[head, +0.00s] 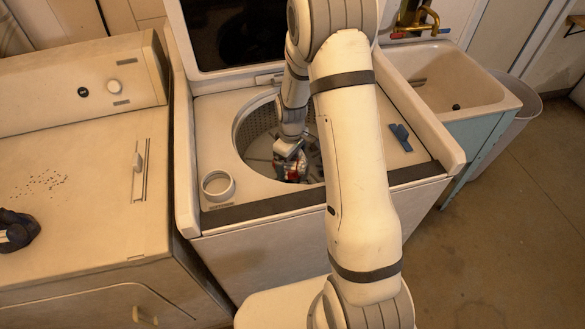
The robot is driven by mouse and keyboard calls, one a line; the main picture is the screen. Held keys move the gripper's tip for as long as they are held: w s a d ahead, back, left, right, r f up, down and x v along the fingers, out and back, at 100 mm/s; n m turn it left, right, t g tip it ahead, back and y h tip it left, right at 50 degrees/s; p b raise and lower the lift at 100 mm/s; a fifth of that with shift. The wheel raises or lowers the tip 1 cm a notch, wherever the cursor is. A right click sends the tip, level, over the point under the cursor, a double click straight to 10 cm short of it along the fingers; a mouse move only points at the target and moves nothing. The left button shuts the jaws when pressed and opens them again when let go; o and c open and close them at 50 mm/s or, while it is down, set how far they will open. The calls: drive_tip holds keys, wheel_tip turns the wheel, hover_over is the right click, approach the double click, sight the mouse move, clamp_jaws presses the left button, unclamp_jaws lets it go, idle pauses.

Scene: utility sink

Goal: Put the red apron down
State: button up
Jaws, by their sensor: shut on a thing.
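My gripper (290,158) reaches down into the open drum of the top-loading washer. It is shut on a bunched thing with red, white and bluish patches, which looks like the red apron (293,175). The apron shows just below my gripper, inside the drum opening, near its front rim. Its lower part is small and dark in the picture, so I cannot tell whether it touches the drum floor. My arm hides the right part of the drum.
The washer (225,245) has its lid (240,35) raised. A white ring-shaped cup (217,186) and a blue object (401,136) lie on its top. A dryer (75,190) with a dark bundle (17,230) stands left, a sink (450,85) right.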

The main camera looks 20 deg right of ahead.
sight(291, 170)
drive_tip(key=shift+f, duration=2.3)
drive_tip(key=shift+f, duration=0.2)
drive_tip(key=o, duration=0.7)
drive_tip(key=shift+r, duration=0.1)
drive_tip(key=shift+o, duration=0.2)
